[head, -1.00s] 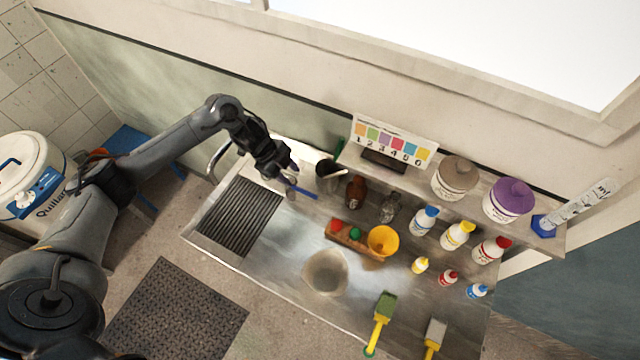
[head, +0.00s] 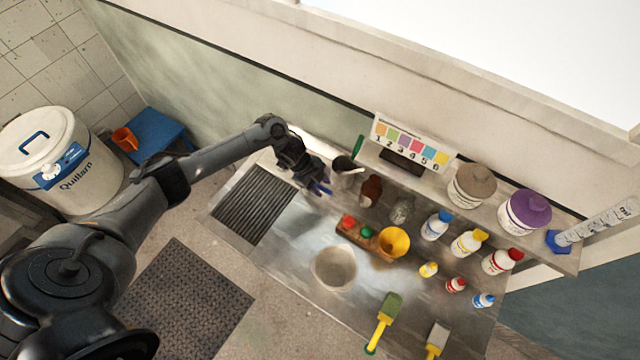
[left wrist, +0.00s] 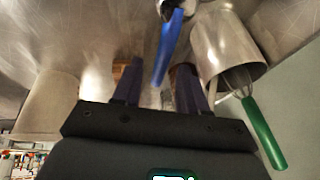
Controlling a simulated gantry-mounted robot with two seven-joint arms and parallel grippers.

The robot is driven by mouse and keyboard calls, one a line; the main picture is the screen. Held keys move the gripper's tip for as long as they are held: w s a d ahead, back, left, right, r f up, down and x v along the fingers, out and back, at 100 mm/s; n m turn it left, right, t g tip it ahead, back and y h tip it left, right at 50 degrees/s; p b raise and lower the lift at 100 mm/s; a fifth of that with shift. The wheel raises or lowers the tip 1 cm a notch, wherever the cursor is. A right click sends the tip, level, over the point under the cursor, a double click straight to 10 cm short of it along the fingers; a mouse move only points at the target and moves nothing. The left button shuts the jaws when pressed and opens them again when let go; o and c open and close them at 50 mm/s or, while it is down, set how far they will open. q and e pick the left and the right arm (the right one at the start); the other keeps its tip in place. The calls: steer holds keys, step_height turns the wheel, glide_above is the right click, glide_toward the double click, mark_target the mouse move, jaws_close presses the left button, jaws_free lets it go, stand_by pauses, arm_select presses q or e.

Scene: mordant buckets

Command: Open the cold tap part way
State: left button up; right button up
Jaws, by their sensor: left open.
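The cold tap's blue lever (left wrist: 168,45) shows in the left wrist view, joined to a shiny metal fitting at the top. It lies between the two dark fingers of my left gripper (left wrist: 158,78), which are apart; I cannot tell whether either touches it. In the head view my left gripper (head: 317,184) is over the back of the steel bench, right of the ribbed drainer, and a small blue part shows at its tips. The tap body is mostly hidden there by the gripper. My right gripper is not in view.
A metal jug (head: 347,174) stands close to the right of my left gripper; a green-handled whisk (left wrist: 262,132) is in it. The ribbed drainer (head: 254,205) is clear.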

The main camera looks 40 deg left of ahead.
arm_select(q)
jaws_close()
